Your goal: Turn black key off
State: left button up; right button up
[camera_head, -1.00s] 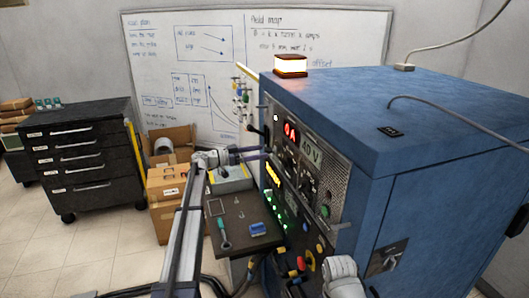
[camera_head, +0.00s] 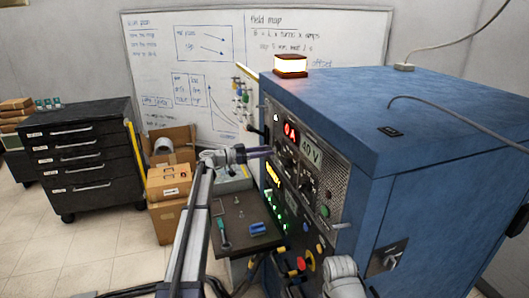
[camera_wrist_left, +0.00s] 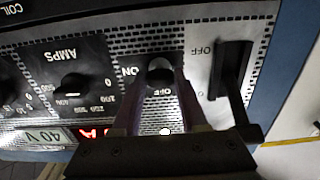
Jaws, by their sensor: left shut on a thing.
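In the left wrist view, the black key (camera_wrist_left: 160,73) sits in its switch plate on the cabinet's panel, between the fingers of my left gripper (camera_wrist_left: 158,88). The fingers are shut on it. An ON label shows to its left and an OFF label just below it; the view is turned upside down. Which label the key points at is hard to tell. In the head view, my left gripper (camera_head: 262,151) reaches the upper left of the blue cabinet's panel (camera_head: 318,178), and the key is hidden there. My right gripper is out of view; only part of that arm shows at the bottom.
A black lever handle (camera_wrist_left: 232,72) marked OFF stands close beside the key. An AMPS dial (camera_wrist_left: 72,87) is on the other side. A lit lamp (camera_head: 291,64) is on the blue cabinet (camera_head: 440,110). A small dark table (camera_head: 247,228) with tools stands below the left arm.

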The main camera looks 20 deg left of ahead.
pick_arm(q)
grip_shut()
jog(key=n, duration=1.7)
jog(key=shift+n, duration=0.4)
dwell(0.3)
jog(key=o, duration=1)
grip_release()
jog(key=shift+c, duration=0.2)
